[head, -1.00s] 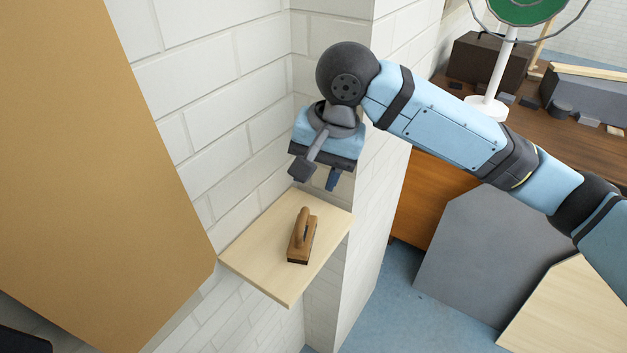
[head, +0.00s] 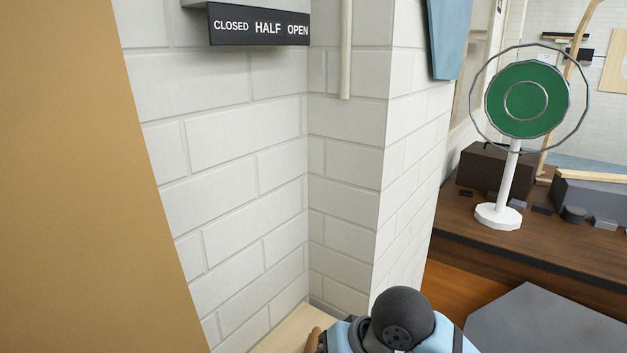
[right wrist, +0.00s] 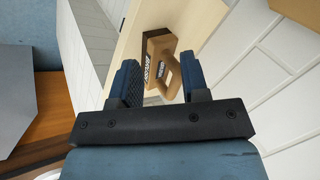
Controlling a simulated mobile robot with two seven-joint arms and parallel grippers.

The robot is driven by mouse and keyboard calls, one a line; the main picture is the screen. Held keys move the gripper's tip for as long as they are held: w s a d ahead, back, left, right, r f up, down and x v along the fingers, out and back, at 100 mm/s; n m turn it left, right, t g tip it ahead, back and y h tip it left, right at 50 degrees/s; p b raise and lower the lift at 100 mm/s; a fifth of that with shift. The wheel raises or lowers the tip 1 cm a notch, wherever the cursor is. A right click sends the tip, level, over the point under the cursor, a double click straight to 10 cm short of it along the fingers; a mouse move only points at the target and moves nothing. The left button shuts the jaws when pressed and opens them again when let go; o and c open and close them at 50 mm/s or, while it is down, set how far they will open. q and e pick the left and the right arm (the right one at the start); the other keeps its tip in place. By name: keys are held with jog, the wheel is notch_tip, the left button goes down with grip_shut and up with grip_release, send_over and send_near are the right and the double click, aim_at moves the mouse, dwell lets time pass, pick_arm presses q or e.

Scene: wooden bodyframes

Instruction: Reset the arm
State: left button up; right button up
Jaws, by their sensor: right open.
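My right arm (head: 402,318) shows at the bottom edge of the head view, with its dark round wrist joint and light blue links. Its fingers are below the picture there. In the right wrist view my right gripper (right wrist: 162,88) is open, with its two dark blue fingers apart and nothing between them. My left gripper is in neither view.
White brick walls (head: 235,190) form a corner behind the shelf. A tan panel (head: 80,200) fills the left side. A sign reading CLOSED HALF OPEN (head: 260,26) is on the wall. A green disc fan (head: 525,100) stands on a brown table (head: 560,250) at right.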

jog(key=s+d+f+n+t+h, duration=0.1)
jog(key=s+d+f+h, duration=0.2)
jog(key=s+d+f, duration=0.65)
jog(key=s+d+f+t+h, duration=0.1)
jog(key=s+d+f+h, duration=0.2)
jog(key=s+d+f, duration=0.65)
jog(key=w+a+f+n+t+y+p, duration=0.1)
jog(key=w+a+f+t+y+p, duration=0.1)
jog(key=w+f+t+y+p, duration=0.1)
notch_tip(320, 180, down, 3)
jog(key=w+t+p, duration=0.1)
jog(key=w+t, duration=0.1)
jog(key=t, duration=0.2)
jog(key=shift+w+p, duration=0.35)
jog(key=shift+w, duration=0.05)
jog(key=shift+a+r, duration=0.1)
